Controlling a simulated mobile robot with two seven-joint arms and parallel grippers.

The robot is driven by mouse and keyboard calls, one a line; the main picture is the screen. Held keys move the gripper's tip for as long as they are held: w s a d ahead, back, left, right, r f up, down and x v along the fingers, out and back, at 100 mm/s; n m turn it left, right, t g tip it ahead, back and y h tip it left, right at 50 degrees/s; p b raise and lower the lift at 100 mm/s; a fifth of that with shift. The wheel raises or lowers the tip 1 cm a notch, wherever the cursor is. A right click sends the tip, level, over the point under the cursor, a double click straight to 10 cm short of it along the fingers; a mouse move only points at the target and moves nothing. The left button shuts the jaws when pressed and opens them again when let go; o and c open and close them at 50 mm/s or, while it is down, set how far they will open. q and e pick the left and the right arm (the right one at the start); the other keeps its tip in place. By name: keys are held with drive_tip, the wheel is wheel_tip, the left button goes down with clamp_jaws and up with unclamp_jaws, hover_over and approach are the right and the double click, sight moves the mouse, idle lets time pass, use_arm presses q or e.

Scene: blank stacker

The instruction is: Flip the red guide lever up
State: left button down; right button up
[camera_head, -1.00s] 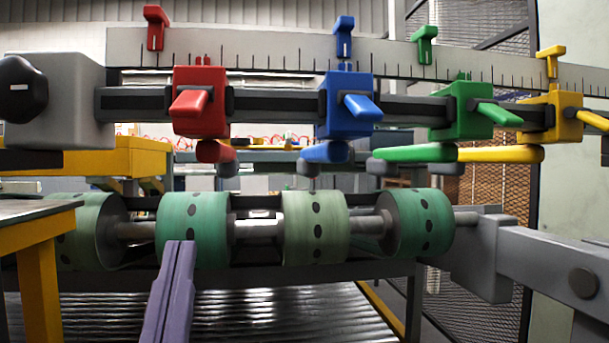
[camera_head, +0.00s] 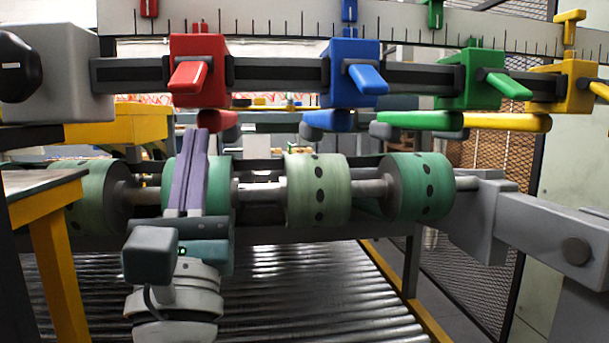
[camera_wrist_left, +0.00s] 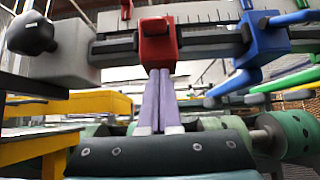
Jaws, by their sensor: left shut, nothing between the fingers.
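The red guide block (camera_head: 213,52) sits on the dark rail at the left, with its red lever (camera_head: 187,77) on the front face, sticking out toward me and tilted slightly down to the left. My left gripper (camera_head: 199,132) is shut and empty, its purple fingers pointing up just below the red block. In the left wrist view the fingers (camera_wrist_left: 160,72) reach up to the lower edge of the red block (camera_wrist_left: 157,45); I cannot tell if they touch it. My right gripper is not in view.
Blue (camera_head: 350,75), green (camera_head: 470,80) and yellow (camera_head: 562,90) guide blocks with levers sit along the rail to the right. Green rollers (camera_head: 317,190) lie below the rail, behind my fingers. A black knob (camera_head: 15,65) is at far left, above a yellow-legged table (camera_head: 50,225).

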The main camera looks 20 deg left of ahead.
sight(190, 76)
use_arm(q)
drive_tip(key=shift+s+d+r+p, duration=0.3)
drive_tip(key=shift+s+r+p, duration=0.2)
drive_tip(key=shift+r, duration=0.3)
drive_tip(key=shift+s+d+r+p, duration=0.25)
drive_tip(key=shift+s+r+p, duration=0.2)
drive_tip(key=shift+r, duration=0.35)
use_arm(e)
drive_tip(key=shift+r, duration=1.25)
